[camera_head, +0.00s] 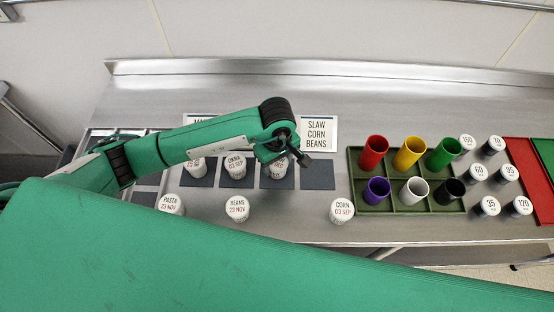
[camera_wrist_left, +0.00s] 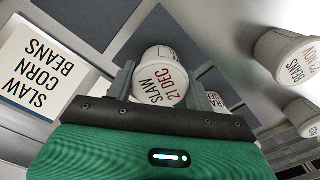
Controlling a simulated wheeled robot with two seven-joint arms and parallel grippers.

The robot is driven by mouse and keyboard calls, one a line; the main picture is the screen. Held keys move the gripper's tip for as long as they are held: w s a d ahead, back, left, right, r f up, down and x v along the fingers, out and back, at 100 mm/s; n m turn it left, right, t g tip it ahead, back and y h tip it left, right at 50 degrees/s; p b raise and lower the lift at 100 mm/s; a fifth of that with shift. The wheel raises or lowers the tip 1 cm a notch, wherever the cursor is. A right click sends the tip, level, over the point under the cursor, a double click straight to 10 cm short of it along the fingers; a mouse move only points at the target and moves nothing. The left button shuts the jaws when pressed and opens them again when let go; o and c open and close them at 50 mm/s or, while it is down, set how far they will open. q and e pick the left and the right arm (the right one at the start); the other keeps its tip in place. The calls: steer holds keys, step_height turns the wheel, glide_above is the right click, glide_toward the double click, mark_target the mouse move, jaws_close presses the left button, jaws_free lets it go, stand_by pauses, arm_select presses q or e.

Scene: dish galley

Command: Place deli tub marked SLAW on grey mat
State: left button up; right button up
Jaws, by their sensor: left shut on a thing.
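The white deli tub marked SLAW 21 DEC (camera_wrist_left: 160,82) is between the two fingers of my left gripper (camera_wrist_left: 168,88) in the left wrist view. In the head view my left gripper (camera_head: 285,156) reaches down over this tub (camera_head: 278,170), partly hiding it, above the third dark grey mat (camera_head: 279,184) from the left. I cannot tell whether the tub's base touches the mat. The mat to its right (camera_head: 317,176) is bare, below a card reading SLAW CORN BEANS (camera_head: 318,132). My right gripper is not in view.
An OKRA tub (camera_head: 235,168) and another tub (camera_head: 196,168) stand on the mats to the left. PASTA (camera_head: 171,205), BEANS (camera_head: 237,208) and CORN (camera_head: 341,211) tubs stand along the front. A green tray (camera_head: 357,185) with coloured cups is at right, beside several small white-topped containers.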

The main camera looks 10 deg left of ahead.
arm_select(q)
steer(key=shift+f, duration=0.25)
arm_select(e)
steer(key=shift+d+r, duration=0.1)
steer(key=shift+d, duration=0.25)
arm_select(q)
steer(key=shift+f, duration=0.1)
steer(key=shift+f+b, duration=0.1)
steer(key=shift+b, duration=0.25)
steer(key=o, duration=1)
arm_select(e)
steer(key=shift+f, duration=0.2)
